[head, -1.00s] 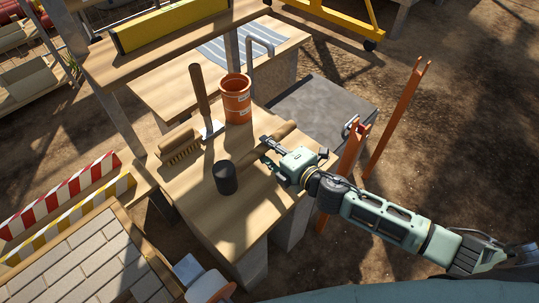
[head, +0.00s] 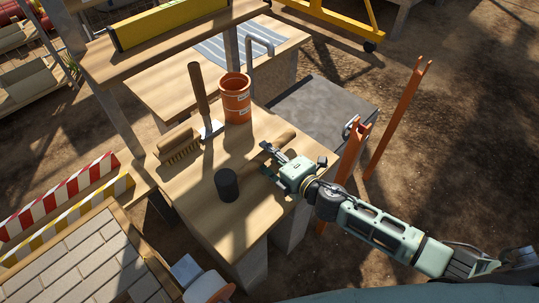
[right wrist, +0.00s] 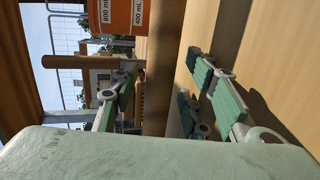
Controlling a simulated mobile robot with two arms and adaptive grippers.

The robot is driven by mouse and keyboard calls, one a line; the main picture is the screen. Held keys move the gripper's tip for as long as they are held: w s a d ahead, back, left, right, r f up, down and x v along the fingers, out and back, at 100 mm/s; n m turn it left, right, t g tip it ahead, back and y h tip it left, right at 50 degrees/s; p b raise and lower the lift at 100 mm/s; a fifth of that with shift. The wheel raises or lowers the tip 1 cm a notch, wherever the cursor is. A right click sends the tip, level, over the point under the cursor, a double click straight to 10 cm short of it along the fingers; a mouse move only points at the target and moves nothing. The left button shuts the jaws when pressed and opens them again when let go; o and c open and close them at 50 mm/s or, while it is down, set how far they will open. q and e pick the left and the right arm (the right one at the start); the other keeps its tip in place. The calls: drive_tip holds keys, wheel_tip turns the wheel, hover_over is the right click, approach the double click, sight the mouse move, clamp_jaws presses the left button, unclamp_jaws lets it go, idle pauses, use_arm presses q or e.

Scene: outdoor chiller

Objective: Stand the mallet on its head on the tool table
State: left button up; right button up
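The mallet has a black cylindrical head (head: 227,184) and a thick wooden handle (head: 281,137). It lies on the tool table (head: 205,211), its handle pointing to the back right. My right gripper (head: 268,160) is at the handle, its fingers apart. In the right wrist view the handle (right wrist: 162,70) runs between the two spread fingers (right wrist: 160,108), and I see no firm grip on it. The mallet's head is not clear in that view. My left gripper is not in view.
Orange posts (head: 398,120) rise to the right. A striped barrier (head: 60,199) and a block stack (head: 85,262) lie left. The table's front is clear.

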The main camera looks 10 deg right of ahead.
drive_tip(key=shift+r, duration=0.1)
drive_tip(key=b+v, duration=0.1)
drive_tip(key=v, duration=1)
drive_tip(key=shift+s+d+r, duration=0.15)
drive_tip(key=shift+s+d, duration=0.05)
drive_tip(key=shift+s, duration=0.25)
